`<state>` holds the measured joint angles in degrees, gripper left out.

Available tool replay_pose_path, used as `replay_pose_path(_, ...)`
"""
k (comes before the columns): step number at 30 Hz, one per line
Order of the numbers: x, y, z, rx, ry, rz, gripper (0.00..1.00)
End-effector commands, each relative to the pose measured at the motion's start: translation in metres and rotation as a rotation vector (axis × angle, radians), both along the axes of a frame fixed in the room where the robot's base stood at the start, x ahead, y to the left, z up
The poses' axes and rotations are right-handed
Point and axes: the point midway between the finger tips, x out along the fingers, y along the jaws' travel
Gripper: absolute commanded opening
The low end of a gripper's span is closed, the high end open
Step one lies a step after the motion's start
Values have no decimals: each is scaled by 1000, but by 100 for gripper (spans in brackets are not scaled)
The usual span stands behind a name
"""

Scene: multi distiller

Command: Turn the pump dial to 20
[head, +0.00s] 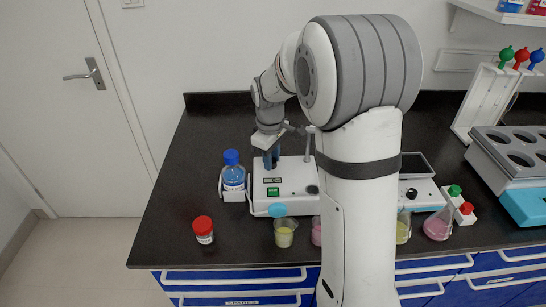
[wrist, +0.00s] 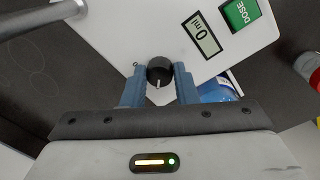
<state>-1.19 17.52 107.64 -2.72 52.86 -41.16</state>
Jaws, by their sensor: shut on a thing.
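The pump (head: 298,172) is a white box near the back of the black bench, with a green button on top. In the wrist view its white panel (wrist: 130,25) carries a display (wrist: 202,34) that reads 0 ml and a green DOSE button (wrist: 241,13). The black pump dial (wrist: 160,72) has a white pointer mark that points toward the bottom of the wrist view. My gripper (wrist: 160,78) has one blue finger on each side of the dial and is shut on it. In the head view my gripper (head: 271,160) points down at the pump and hides the dial.
A blue-capped bottle (head: 233,177) stands just left of the pump. A red-capped jar (head: 203,230) and a beaker of yellow liquid (head: 284,236) stand in front. My arm hides part of the bench centre. The bench's left side is mostly clear.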

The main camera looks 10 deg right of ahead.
Motion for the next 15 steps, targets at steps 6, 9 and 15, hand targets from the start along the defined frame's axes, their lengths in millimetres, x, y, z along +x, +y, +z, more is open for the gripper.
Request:
replay_pose_path(6, 0, 0, 0, -2, 0, -87, 4)
replay_pose_path(9, 0, 0, 0, -1, 0, -157, 4)
replay_pose_path(15, 1, 1, 0, -1, 0, -335, 4)
